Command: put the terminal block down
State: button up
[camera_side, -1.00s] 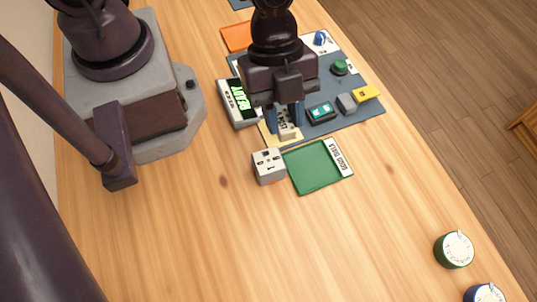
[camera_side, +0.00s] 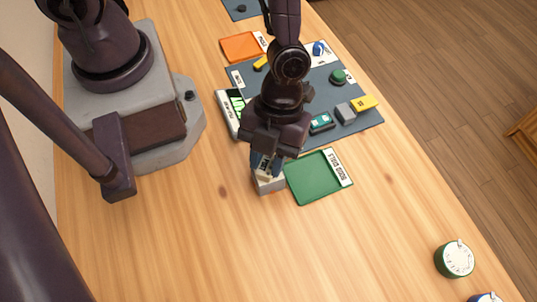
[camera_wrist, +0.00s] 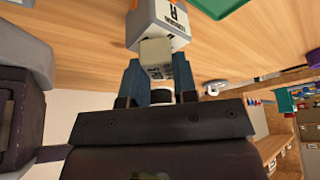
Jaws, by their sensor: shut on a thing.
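My gripper (camera_side: 263,164) is shut on the terminal block (camera_side: 266,168), a small beige block. In the wrist view the block (camera_wrist: 157,52) sits between the two blue fingers of my gripper (camera_wrist: 158,76). In the side view both are over the white-grey box (camera_side: 269,186), just left of the green tray. My gripper hides most of the box's top. The box (camera_wrist: 160,20), with black lettering and an orange mark, shows beyond the block in the wrist view. I cannot tell whether the block touches it.
The empty green tray (camera_side: 317,178) lies right of the box. A grey-blue mat (camera_side: 350,135) behind holds several small parts. A device with a green display (camera_side: 229,110) is at its left, an orange tray (camera_side: 240,47) further back. Bare wood lies in front; a green dial (camera_side: 455,259) stands front right.

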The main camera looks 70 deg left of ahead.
jog(key=shift+f, duration=0.2)
jog(key=o, duration=0.9)
jog(key=shift+f, duration=0.1)
jog(key=w+a+r+n+t+y, duration=0.1)
jog(key=w+a+r+n+t, duration=0.15)
jog(key=a+r+n, duration=0.6)
jog(key=w+a+r+n+t+y, duration=0.15)
jog(key=w+a+r+n, duration=0.3)
jog(key=r, duration=0.75)
jog(key=s+a+r+n+t, duration=0.4)
jog(key=a+r+n, duration=0.4)
jog(key=n, duration=0.6)
jog(key=shift+s+a+r+t+y, duration=0.2)
jog(key=shift+s+r+t+y, duration=0.2)
jog(key=shift+s+r, duration=0.3)
